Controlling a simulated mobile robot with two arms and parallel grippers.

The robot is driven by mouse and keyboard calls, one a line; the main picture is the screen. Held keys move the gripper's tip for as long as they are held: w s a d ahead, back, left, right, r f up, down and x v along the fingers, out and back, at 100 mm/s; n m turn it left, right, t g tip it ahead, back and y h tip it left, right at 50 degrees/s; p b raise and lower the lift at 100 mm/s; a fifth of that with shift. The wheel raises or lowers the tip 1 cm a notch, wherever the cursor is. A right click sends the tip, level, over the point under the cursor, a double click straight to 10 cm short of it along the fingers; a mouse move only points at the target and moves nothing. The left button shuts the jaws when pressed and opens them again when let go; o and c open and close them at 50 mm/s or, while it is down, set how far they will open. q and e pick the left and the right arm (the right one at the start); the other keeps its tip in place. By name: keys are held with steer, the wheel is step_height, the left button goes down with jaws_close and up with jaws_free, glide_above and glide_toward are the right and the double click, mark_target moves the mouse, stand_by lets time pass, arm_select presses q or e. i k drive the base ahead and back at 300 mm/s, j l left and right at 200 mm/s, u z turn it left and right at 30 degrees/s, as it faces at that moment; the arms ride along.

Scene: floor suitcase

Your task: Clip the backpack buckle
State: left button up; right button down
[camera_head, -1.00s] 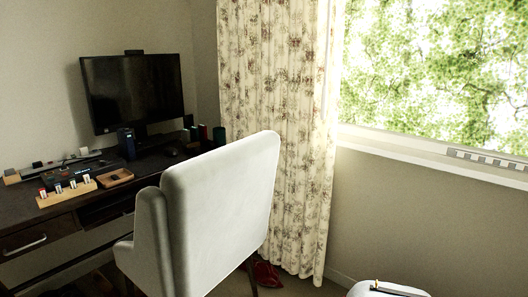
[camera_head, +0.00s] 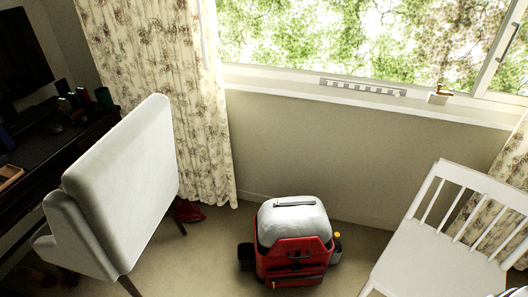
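A red backpack (camera_head: 291,265) with a pale grey-white upper part (camera_head: 294,220) stands on the floor below the window, near the wall. A dark strip lies across its top. Dark items sit at both its sides, one with a yellow top at the right. The buckle cannot be made out at this distance.
A white upholstered chair (camera_head: 125,185) stands left, by the dark desk (camera_head: 55,165) with a monitor (camera_head: 22,60). A white wooden chair (camera_head: 440,255) stands right. Carpeted floor (camera_head: 215,250) lies open between the left chair and the backpack.

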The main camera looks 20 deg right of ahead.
mark_target(295, 267)
steer(key=z, duration=1)
